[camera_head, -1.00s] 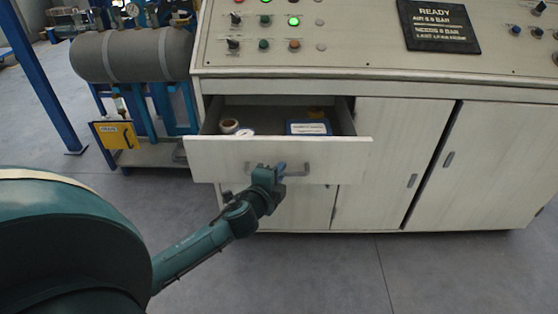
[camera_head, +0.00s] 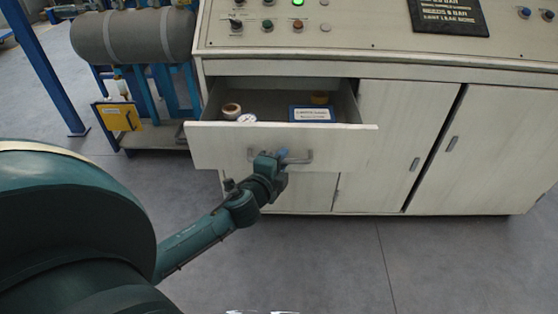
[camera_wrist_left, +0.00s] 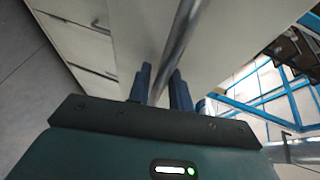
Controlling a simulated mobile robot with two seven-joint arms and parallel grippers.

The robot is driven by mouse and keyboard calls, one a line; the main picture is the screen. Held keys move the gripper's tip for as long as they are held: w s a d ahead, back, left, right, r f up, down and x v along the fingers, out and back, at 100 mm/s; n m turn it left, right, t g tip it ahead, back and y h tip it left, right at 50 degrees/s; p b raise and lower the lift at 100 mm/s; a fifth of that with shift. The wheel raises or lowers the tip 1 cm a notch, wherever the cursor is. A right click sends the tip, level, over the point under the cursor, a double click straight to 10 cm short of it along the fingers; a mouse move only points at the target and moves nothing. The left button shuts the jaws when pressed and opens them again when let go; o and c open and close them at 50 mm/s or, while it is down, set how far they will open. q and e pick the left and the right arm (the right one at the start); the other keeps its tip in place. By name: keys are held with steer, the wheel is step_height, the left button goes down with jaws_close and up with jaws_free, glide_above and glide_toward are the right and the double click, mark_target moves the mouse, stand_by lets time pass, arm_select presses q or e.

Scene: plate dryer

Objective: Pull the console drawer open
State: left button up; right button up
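The console drawer (camera_head: 225,145) stands pulled out from the pale cabinet, with its inside showing. Its grey bar handle (camera_head: 306,157) is on the drawer front. My left gripper (camera_head: 281,157) is at the handle, covering its middle part. In the left wrist view, the two dark fingers of my left gripper (camera_wrist_left: 162,88) lie on either side of the handle bar (camera_wrist_left: 181,38), close against it; the fingertips' contact is partly hidden. My right gripper is not in view.
In the drawer lie a tape roll (camera_head: 231,110), a round white gauge (camera_head: 246,119) and a blue-edged labelled box (camera_head: 312,114). Closed cabinet doors (camera_head: 390,150) are to the right. A grey tank (camera_head: 130,36) on a blue frame stands left. The floor (camera_head: 340,260) in front is clear.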

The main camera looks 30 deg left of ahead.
arm_select(q)
steer(key=v, duration=1.3)
steer(key=shift+p, duration=0.3)
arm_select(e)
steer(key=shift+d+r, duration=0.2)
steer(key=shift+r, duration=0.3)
arm_select(q)
steer(key=shift+s, duration=0.1)
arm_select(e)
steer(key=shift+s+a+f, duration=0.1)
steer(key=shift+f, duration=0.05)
